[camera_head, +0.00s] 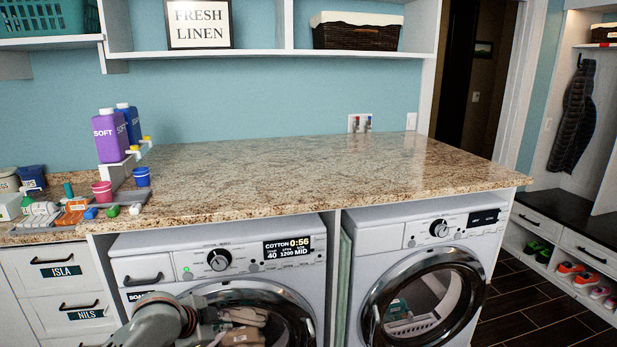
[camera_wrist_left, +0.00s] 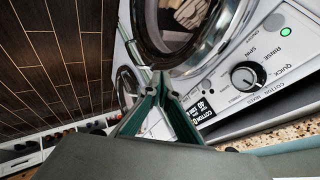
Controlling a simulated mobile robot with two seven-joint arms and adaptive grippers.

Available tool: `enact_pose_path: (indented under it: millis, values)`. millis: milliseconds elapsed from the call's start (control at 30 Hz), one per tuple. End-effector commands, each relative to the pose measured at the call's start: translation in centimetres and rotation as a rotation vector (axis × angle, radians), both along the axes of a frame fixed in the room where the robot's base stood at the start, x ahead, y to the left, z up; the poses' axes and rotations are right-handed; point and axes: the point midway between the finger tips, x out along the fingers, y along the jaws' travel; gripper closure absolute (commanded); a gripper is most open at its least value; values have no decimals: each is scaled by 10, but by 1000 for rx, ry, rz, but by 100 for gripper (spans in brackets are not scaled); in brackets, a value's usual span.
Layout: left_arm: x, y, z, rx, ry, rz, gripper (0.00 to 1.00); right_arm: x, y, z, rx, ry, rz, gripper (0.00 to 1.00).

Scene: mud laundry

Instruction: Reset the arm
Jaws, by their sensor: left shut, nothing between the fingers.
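My left arm (camera_head: 158,322) comes in at the bottom left of the head view, in front of the left washing machine (camera_head: 160,245). Its fingers are hard to make out there against the dark round door. In the left wrist view my left gripper (camera_wrist_left: 157,82) shows dark green fingers that meet at the tips, shut and empty. My right gripper is in neither view.
A granite countertop (camera_head: 300,175) spans both machines, mostly bare. Purple and blue bottles (camera_head: 110,138) and small cups crowd its left end. A second machine (camera_head: 405,235) stands to the right. Drawers (camera_head: 60,275) are at the left. Dark floor (camera_head: 530,310) is open at the right.

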Motion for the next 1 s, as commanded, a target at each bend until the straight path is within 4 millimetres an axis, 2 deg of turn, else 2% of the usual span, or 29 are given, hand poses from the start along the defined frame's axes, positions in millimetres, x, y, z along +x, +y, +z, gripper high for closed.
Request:
enact_pose_path:
  millis: [33, 200, 367, 500, 600, 800, 900, 1000]
  values:
    - [-16, -8, -25, -55, 14, 31, 100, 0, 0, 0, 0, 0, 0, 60]
    - [-64, -23, -86, -222, 25, 160, 100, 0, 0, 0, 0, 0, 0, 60]
    - [-118, -27, -133, -358, 29, 292, 100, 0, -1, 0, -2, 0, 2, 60]
    - [-172, -22, -167, -455, 28, 409, 100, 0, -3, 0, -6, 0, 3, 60]
    - [-214, -15, -186, -509, 22, 491, 100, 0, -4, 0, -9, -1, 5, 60]
    - [-284, 1, -206, -576, 6, 611, 100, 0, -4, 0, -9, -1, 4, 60]
    - [-305, 6, -209, -591, -3, 642, 100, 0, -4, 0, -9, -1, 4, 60]
    - [-315, 9, -210, -598, -8, 656, 100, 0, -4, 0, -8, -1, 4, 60]
